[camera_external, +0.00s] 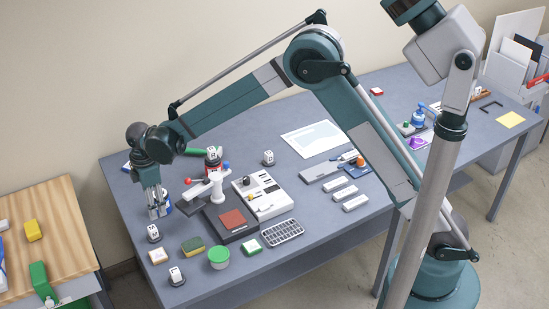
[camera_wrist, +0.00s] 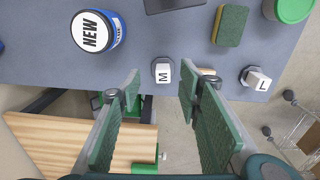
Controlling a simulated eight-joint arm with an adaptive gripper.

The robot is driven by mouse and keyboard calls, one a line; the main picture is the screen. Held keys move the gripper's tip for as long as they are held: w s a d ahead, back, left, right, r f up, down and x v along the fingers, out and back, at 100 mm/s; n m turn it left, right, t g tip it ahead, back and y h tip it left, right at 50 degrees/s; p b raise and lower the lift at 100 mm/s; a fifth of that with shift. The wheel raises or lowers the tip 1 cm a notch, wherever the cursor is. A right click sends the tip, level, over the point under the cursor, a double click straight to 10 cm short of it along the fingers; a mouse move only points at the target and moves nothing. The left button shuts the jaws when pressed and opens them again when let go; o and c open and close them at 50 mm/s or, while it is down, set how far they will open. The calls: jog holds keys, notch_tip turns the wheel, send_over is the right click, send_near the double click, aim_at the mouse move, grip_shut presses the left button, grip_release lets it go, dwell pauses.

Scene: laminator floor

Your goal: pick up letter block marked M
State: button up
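The block marked M (camera_wrist: 162,73) is a small white block on a dark base, standing near the table edge in the wrist view. In the external view it appears to be the white block (camera_external: 153,233) at the table's left end, though its letter is too small to read. My gripper (camera_wrist: 158,92) is open and empty, its green-padded fingers spread on either side of the block's place in the wrist picture. In the external view my gripper (camera_external: 157,212) points down above the table's left end, in front of a blue jar and apart from the block.
The jar marked NEW (camera_wrist: 98,32), a sponge (camera_wrist: 230,26), a green-lidded tub (camera_external: 219,258) and the L block (camera_wrist: 257,79) stand around it. A pale item (camera_external: 158,256) sits close by. A wooden table (camera_external: 50,228) lies left, across a gap.

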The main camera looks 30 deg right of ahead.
aim_at(152, 227)
jog(key=shift+n, duration=0.4)
jog(key=a+f, duration=0.2)
jog(key=f, duration=0.1)
jog(key=shift+s+a, duration=0.35)
jog(key=shift+f, duration=1.3)
jog(key=shift+f, duration=2.6)
grip_shut()
